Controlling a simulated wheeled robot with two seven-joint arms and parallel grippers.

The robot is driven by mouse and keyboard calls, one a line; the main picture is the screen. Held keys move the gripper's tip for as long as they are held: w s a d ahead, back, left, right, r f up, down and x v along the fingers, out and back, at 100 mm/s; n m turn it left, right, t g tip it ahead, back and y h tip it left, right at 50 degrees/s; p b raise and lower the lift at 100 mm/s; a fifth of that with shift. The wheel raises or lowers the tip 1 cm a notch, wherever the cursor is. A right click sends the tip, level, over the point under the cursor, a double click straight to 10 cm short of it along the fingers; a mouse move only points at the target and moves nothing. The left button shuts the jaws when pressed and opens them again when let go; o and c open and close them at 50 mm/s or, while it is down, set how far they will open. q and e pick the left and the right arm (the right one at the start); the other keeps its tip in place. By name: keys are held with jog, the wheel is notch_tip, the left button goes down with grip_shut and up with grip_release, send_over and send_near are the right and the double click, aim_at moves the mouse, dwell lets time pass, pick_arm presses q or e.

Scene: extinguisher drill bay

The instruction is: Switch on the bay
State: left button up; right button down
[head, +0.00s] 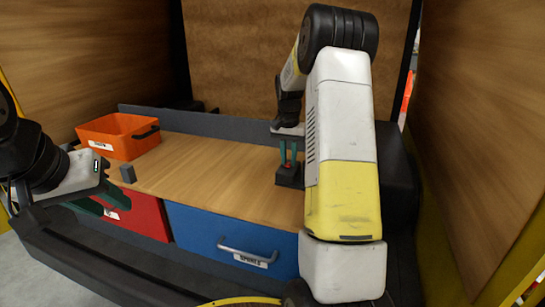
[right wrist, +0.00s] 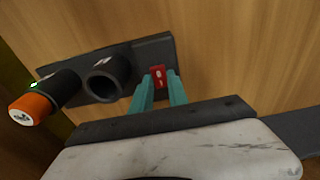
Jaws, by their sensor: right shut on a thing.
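A red rocker switch (right wrist: 159,77) with white marks sits on a dark panel (right wrist: 148,50) in the right wrist view. My right gripper (right wrist: 160,82) has its teal fingers on either side of the switch, shut on it. In the head view my right gripper (head: 289,153) points down at a dark block on the bench. The panel also has an empty dark round socket (right wrist: 103,82) and a dark cylinder with an orange end (right wrist: 30,108) and a small green light. My left gripper (head: 104,202) is open and empty, near the red drawer front.
The wooden bench top (head: 205,170) is mostly clear. An orange bin (head: 115,142) stands at its back left. Below are a red drawer (head: 150,218) and a blue drawer (head: 200,228) with a handle. Wooden walls enclose the back and sides.

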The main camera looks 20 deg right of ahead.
aim_at(288, 164)
dwell(0.3)
jog(key=c, duration=1.3)
grip_release()
notch_tip(288, 164, up, 7)
jog(key=shift+s+a+r, duration=0.15)
jog(key=shift+r, duration=0.25)
